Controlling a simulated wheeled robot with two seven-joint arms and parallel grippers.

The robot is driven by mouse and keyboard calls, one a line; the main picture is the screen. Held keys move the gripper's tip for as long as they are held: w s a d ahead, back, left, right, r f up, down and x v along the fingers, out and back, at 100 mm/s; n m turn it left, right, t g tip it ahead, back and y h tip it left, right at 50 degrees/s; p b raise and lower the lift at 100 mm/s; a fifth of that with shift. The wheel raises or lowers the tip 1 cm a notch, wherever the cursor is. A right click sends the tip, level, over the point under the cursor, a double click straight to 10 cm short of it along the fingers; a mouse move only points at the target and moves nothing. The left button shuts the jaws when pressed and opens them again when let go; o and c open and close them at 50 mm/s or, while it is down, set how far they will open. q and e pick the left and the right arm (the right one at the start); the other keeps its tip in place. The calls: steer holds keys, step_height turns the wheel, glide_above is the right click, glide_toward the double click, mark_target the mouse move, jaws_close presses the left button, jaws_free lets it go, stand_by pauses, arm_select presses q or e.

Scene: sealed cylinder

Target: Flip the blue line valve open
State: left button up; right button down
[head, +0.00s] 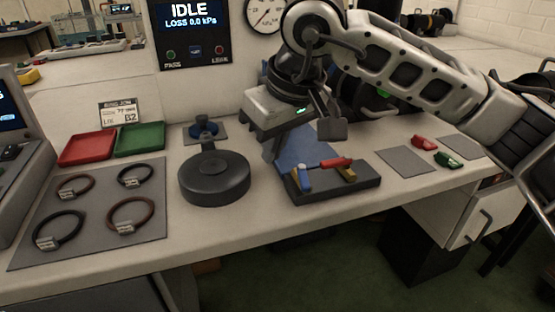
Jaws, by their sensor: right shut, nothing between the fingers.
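A dark block (333,192) near the front of the bench carries the valve fittings. A blue lever (303,178) stands steeply at its left end. A red lever (335,163) lies nearly level to the right, above brass-coloured parts (347,174). My right gripper (272,155) is shut and empty, pointing down just behind and left of the blue lever. It looks apart from the lever, but the depth gap is hard to judge. My left gripper is not in view.
A dark round lidded part (213,181) stands left of the block. A grey mat (93,245) with several rings lies further left, below red (87,148) and green (139,139) trays. Small red (424,142) and green (447,159) pieces lie right. A display (190,30) reads IDLE.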

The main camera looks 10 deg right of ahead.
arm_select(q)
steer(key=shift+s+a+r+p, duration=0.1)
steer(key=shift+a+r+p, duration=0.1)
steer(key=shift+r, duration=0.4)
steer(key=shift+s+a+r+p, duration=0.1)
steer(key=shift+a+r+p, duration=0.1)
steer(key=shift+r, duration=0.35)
arm_select(e)
step_height(320, 180, up, 6)
steer(key=d, duration=0.2)
steer(key=shift+s+d+r, duration=0.15)
steer(key=shift+s+r, duration=0.05)
steer(key=shift+s, duration=0.1)
